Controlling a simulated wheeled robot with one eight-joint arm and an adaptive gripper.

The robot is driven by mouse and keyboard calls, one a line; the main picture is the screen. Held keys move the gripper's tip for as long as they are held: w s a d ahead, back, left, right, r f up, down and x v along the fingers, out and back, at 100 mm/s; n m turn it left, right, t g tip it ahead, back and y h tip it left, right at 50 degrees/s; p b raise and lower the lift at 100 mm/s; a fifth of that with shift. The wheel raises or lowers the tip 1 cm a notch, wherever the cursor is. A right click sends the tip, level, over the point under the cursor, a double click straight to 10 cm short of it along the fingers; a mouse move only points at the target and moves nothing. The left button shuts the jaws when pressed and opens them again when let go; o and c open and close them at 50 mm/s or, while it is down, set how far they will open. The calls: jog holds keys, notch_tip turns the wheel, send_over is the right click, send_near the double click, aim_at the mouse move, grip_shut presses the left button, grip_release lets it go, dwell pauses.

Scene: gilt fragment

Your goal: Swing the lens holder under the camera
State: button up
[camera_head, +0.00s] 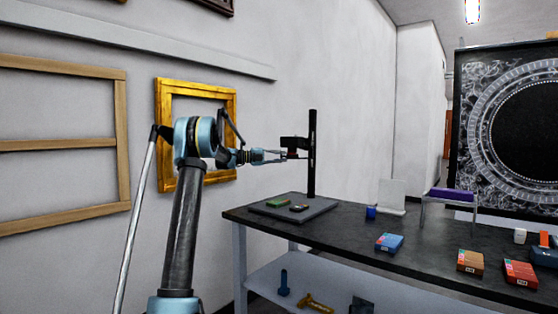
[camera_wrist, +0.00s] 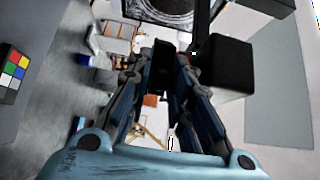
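The camera (camera_head: 294,142) is a dark block on the upright black column (camera_head: 312,165) of a copy stand. A small reddish-dark part (camera_head: 292,154) shows just under it, perhaps the lens holder; its shape is too small to make out. My gripper (camera_head: 283,156) reaches in from the left, level with that part and close to the camera. In the wrist view my gripper's fingers (camera_wrist: 176,65) converge with a narrow dark gap between their tips. A black block (camera_wrist: 226,66) is beside the right finger, with a red spot near the tips. Whether the fingers touch the holder is unclear.
The stand's grey baseboard (camera_head: 318,207) carries a green item (camera_head: 278,202) and a small dark item. The dark table (camera_head: 345,239) also bears a blue box (camera_head: 389,243), other small boxes and a white panel (camera_head: 391,196). A gilt frame (camera_head: 165,130) hangs behind my arm.

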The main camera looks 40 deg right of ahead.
jog(key=o, duration=0.3)
jog(key=shift+w, duration=0.1)
jog(key=shift+o, duration=0.2)
jog(key=v, duration=1.2)
jog(key=shift+f, duration=0.1)
